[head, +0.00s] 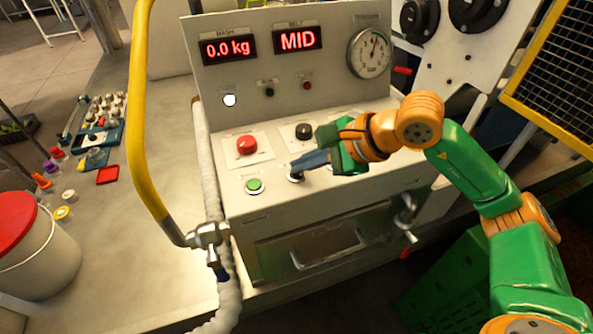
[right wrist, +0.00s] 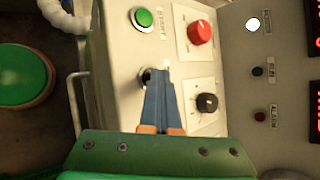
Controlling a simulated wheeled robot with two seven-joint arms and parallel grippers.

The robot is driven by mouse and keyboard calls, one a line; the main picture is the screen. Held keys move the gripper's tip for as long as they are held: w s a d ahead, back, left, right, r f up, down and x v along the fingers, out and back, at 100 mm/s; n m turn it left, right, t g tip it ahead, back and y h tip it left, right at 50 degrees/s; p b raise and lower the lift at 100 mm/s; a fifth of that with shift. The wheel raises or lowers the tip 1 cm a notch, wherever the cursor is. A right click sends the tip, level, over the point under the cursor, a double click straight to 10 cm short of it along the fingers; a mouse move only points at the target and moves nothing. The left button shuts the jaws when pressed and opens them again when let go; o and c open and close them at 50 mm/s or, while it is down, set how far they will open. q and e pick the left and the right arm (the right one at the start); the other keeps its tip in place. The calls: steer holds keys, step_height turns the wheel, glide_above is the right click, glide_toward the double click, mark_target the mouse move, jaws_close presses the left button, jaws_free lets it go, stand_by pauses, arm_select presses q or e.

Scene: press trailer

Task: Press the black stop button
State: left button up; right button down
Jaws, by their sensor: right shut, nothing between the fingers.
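The black stop button (head: 295,177) sits in a pale ring on the sloped white console, right of the green button (head: 255,186). In the right wrist view a dark round button (right wrist: 146,74) shows partly beside the fingers, which hide the rest. My right gripper (head: 295,167) is shut and empty. Its blue fingertips are right at the black button, over its upper edge; I cannot tell whether they touch it. In the right wrist view the shut fingers (right wrist: 160,75) point at the same button. My left gripper is not in view.
A red knob (head: 246,145) and a black knob (head: 303,131) stand on the console behind the buttons. The upright panel (head: 330,70) shows 0.0 kg and MID. A yellow rail (head: 138,110) and a pale hose (head: 212,170) run along the console's left side.

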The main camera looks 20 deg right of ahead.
mark_target(303, 177)
steer(key=shift+r+p, duration=0.45)
steer(key=shift+r, duration=0.3)
step_height(303, 177, up, 5)
steer(key=p, duration=0.4)
steer(key=shift+r, duration=0.1)
stand_by(0.4)
